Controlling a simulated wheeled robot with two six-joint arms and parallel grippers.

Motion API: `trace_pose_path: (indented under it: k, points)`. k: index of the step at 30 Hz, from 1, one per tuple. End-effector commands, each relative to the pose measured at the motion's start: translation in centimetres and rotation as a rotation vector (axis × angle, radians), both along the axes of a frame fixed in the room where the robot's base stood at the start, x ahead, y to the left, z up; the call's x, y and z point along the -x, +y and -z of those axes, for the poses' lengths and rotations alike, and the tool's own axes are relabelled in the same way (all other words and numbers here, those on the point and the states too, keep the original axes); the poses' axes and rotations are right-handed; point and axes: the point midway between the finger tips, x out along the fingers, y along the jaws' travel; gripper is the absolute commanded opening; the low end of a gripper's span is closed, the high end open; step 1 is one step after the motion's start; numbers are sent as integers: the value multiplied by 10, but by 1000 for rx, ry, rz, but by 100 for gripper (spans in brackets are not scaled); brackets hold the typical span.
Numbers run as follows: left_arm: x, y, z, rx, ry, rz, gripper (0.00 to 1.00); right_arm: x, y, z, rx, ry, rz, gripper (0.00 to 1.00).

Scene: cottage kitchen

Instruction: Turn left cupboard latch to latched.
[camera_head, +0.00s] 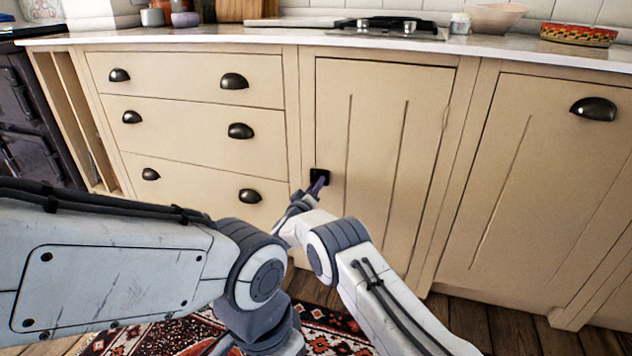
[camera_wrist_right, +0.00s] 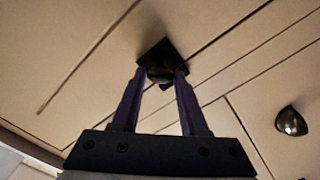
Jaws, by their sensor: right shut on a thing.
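The left cupboard latch (camera_head: 320,176) is a small black square plate with a dark knob, at the left edge of the cream cupboard door (camera_head: 376,130). It also shows in the right wrist view (camera_wrist_right: 162,52), at the top centre. My right gripper (camera_head: 317,187) is at the latch, its two purple-grey fingers shut on the knob from either side. The fingertips partly hide the knob, and I cannot tell which way the latch is turned. The door looks closed. My left arm crosses the lower left, and its gripper is not in view.
Drawers with dark cup handles (camera_head: 240,131) are left of the door. Another cupboard with a cup handle (camera_head: 593,108) is to the right. Above is a worktop with a hob (camera_head: 385,28) and bowls. A patterned rug (camera_head: 335,328) lies on the wooden floor.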

Motion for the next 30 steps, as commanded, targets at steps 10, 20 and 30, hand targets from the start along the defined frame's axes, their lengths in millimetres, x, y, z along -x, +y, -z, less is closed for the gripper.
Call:
trace_pose_path:
  k: [10, 20, 30]
  points:
    - [0, 0, -7, 0, 0, 0, 0, 0, 1, 1, 313, 101, -1, 0]
    - [0, 0, -8, 0, 0, 0, 0, 0, 2, 3, 570, 185, -2, 0]
    - [0, 0, -9, 0, 0, 0, 0, 0, 2, 4, 719, 234, -2, 0]
